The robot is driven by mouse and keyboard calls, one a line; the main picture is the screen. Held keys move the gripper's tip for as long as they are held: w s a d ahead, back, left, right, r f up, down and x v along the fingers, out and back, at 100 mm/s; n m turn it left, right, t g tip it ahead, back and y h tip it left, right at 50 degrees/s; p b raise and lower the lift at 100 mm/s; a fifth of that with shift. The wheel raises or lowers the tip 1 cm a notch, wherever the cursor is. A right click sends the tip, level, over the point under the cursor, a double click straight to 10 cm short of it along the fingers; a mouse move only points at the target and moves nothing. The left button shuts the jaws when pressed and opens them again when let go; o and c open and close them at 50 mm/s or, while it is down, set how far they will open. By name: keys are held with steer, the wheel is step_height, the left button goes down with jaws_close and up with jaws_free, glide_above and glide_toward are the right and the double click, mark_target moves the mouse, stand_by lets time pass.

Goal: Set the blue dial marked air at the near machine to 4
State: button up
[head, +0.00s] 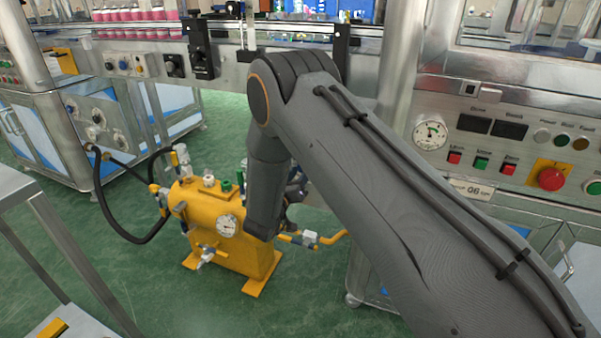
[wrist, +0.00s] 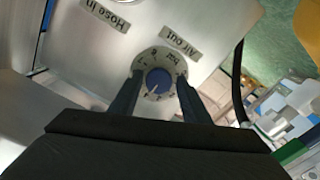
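The blue dial (wrist: 159,80) sits on a round grey scale plate marked "bar" on a metal panel in the wrist view. A short white pointer line on it runs toward the lower left of the picture. The scale numbers are upside down and too small to read surely. My gripper (wrist: 159,76) has its two dark fingers on either side of the dial, with a narrow gap visible between each finger and the knob. In the head view the dial is not visible and my arm hides most of the gripper.
Labels "Air out" (wrist: 180,41) and "Hose in" (wrist: 104,16) are on the panel. In the head view a yellow tank (head: 205,222) with gauge and valves stands on the green floor, a black hose (head: 103,205) loops left of it, and a control panel (head: 490,150) is at right.

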steer(key=shift+o, duration=0.5)
steer(key=shift+r, duration=0.1)
steer(key=v, duration=0.7)
steer(key=shift+s+p, duration=0.35)
steer(key=shift+p, duration=0.1)
